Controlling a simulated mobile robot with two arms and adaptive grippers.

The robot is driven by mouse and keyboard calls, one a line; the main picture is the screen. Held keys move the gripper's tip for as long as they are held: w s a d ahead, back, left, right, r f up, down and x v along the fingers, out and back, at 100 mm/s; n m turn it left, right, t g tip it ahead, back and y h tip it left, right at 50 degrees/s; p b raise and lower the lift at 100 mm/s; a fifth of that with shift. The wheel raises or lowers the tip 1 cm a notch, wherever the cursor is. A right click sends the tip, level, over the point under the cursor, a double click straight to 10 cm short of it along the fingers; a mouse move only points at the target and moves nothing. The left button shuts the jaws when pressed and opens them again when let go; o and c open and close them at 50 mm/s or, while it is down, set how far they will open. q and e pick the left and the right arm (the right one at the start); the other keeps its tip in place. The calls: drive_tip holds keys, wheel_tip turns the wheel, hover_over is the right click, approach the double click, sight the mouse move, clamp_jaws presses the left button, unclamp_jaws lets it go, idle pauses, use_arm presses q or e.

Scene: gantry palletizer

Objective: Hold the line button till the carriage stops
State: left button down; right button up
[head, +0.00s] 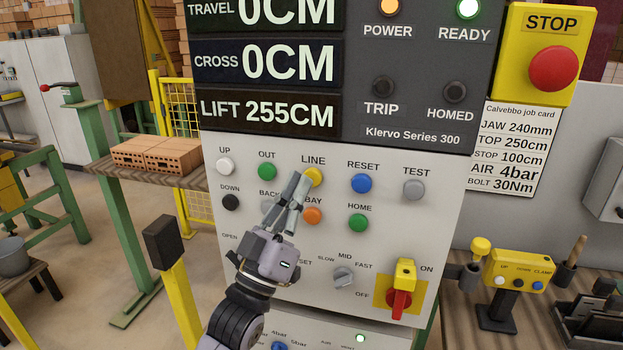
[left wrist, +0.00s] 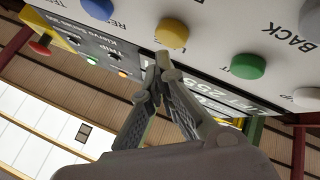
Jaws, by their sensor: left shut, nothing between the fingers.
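The yellow LINE button (head: 313,177) is on the pale control panel (head: 440,235), under its LINE label. My left gripper (head: 301,177) is shut and empty, with its fingertips just left of and slightly overlapping the button in the head view. In the left wrist view the yellow button (left wrist: 172,33) is just beyond the closed fingertips (left wrist: 163,62); I cannot tell whether they touch. The displays read travel 0CM, cross 0CM and lift 255CM (head: 268,110). The carriage is not recognisable in view. My right gripper is not in view.
Close neighbours are the green OUT button (head: 267,172), blue RESET button (head: 361,183) and orange BAY button (head: 312,215). A red STOP button (head: 553,68) is at upper right. The POWER lamp (head: 389,7) and READY lamp (head: 468,9) are lit; TRIP and HOMED are dark.

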use_arm(q)
drive_tip(key=shift+w, duration=0.1)
drive_tip(key=shift+w+d, duration=0.15)
drive_tip(key=shift+w, duration=0.2)
drive_tip(key=shift+w+d, duration=0.1)
drive_tip(key=shift+w, duration=0.3)
idle(3.0)
drive_tip(key=shift+s, duration=0.2)
idle(2.9)
drive_tip(key=shift+s+a, duration=0.25)
drive_tip(key=shift+s, duration=0.4)
drive_tip(key=shift+s+a+p, duration=0.25)
drive_tip(key=shift+s+p, duration=0.05)
drive_tip(key=shift+s, duration=0.5)
drive_tip(key=shift+s+a+p, duration=0.25)
drive_tip(key=shift+s, duration=0.5)
drive_tip(key=shift+s+a+p, duration=0.25)
drive_tip(key=shift+s+p, duration=0.05)
drive_tip(key=shift+s, duration=0.5)
